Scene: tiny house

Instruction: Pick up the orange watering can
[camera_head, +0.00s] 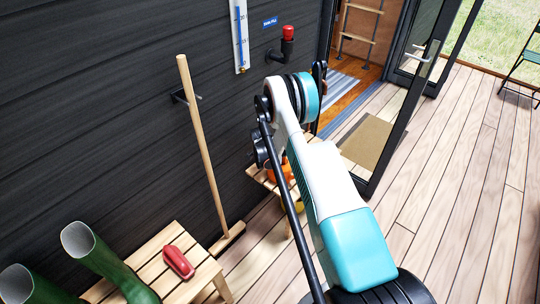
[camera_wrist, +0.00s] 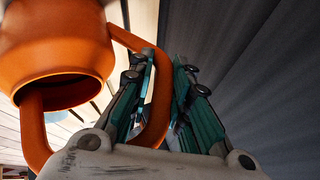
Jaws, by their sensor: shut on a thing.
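The orange watering can (camera_wrist: 62,42) fills the upper left of the wrist view, its round body and dark opening close to the camera. Its looped handle (camera_wrist: 160,100) passes between the fingers of my gripper (camera_wrist: 166,68). My gripper is shut on this handle. In the head view the orange can (camera_head: 286,168) shows only in part behind my arm, over a small slatted wooden bench (camera_head: 262,184). My arm hides most of the can there. I cannot tell whether the can touches the bench.
A broom (camera_head: 203,140) leans on the dark wall at left. Green boots (camera_head: 105,262) and a red object (camera_head: 178,262) sit on a nearer bench (camera_head: 158,238). A glass door (camera_head: 400,110) stands open behind my arm. The plank deck (camera_head: 450,200) at right is clear.

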